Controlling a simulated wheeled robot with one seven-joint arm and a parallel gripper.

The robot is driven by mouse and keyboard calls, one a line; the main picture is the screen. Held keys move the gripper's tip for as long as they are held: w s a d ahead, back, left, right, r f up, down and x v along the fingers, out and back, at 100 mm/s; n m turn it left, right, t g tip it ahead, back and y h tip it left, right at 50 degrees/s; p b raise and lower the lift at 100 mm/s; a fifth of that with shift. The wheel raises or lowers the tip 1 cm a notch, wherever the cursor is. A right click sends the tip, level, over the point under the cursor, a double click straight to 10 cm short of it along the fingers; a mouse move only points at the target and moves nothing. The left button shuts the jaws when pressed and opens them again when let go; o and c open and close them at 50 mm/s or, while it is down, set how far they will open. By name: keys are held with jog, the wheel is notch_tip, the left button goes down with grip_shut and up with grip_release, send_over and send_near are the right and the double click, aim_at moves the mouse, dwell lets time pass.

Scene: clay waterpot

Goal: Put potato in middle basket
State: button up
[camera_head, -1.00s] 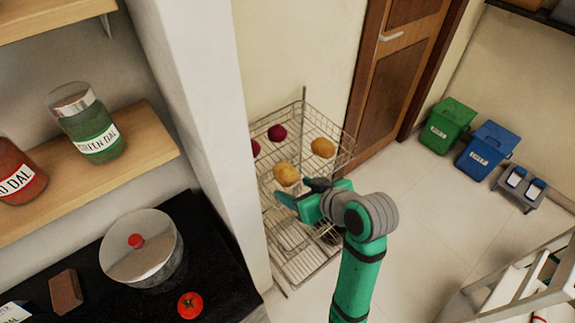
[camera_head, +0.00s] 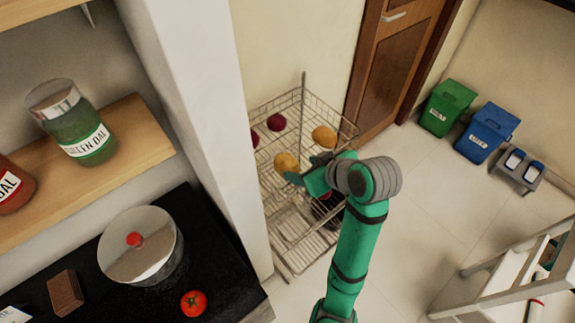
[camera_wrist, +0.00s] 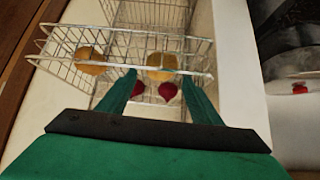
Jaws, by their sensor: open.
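A wire rack holds stacked baskets. One potato (camera_head: 286,162) lies at the near side of the top basket (camera_head: 262,112), and another potato (camera_head: 323,137) lies farther right in it. My gripper (camera_head: 306,170) is open at the rack's near side, close to the nearer potato. In the wrist view, my open fingers (camera_wrist: 160,73) point at the rack, with one potato (camera_wrist: 162,66) lined up between the tips. I cannot tell whether they touch it. The other potato (camera_wrist: 90,60) is left of the fingers. The middle basket (camera_head: 290,218) is below, partly hidden by my arm.
Two dark red vegetables (camera_head: 276,121) share the top basket. A dark round thing (camera_head: 327,207) shows lower in the rack, mostly behind my arm. A wall pillar (camera_head: 200,110) stands close on the left, and a door (camera_head: 395,70) behind.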

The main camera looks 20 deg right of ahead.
aim_at(293, 167)
jog(key=shift+w+a+f, duration=0.3)
jog(key=shift+w+a, duration=0.2)
jog(key=shift+w, duration=0.15)
jog(key=shift+w+a+f, duration=0.1)
jog(key=shift+w+f, duration=0.4)
jog(key=shift+f, duration=0.05)
jog(key=shift+a, duration=0.2)
jog(key=shift+d+f+x, duration=0.1)
jog(key=shift+d+x, duration=0.05)
jog(key=shift+x, duration=0.75)
jog(key=shift+d+f+x, duration=0.15)
jog(key=shift+d+x, duration=0.05)
jog(key=shift+x, duration=0.75)
jog(key=shift+w+a+f, duration=0.2)
jog(key=shift+w+f, duration=0.15)
jog(key=shift+f, duration=0.1)
jog(key=shift+c, duration=0.6)
jog(key=shift+w, duration=0.1)
jog(key=c, duration=0.9)
jog(key=shift+o, duration=0.2)
jog(key=shift+r, duration=0.1)
